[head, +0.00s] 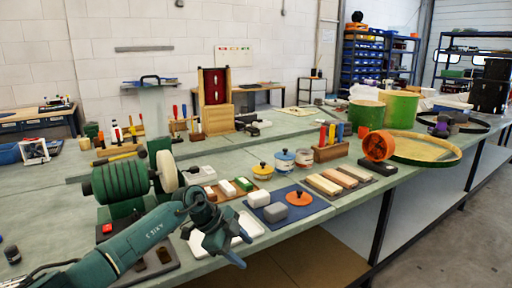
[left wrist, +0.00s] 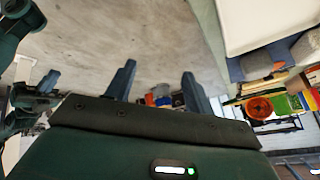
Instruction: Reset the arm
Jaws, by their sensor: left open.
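My left arm comes in from the bottom left of the head view. Its gripper (head: 242,250) hangs at the bench's front edge, in front of the white tray (head: 248,230). In the left wrist view the two blue-grey fingers of this gripper (left wrist: 159,78) stand wide apart with nothing between them. Bare grey floor shows behind them. Dark arm parts with a blue-grey tip, apparently my right gripper (left wrist: 46,84), show at the left of the left wrist view; its jaws cannot be made out. The head view does not show the right arm.
Close by on the bench are a green grinder drum (head: 120,184), a blue mat (head: 285,212) with grey blocks and an orange lid (head: 299,198), and a wooden sanding-block board (head: 338,180). An orange wheel (head: 379,145) stands farther right. Open floor lies right of the bench.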

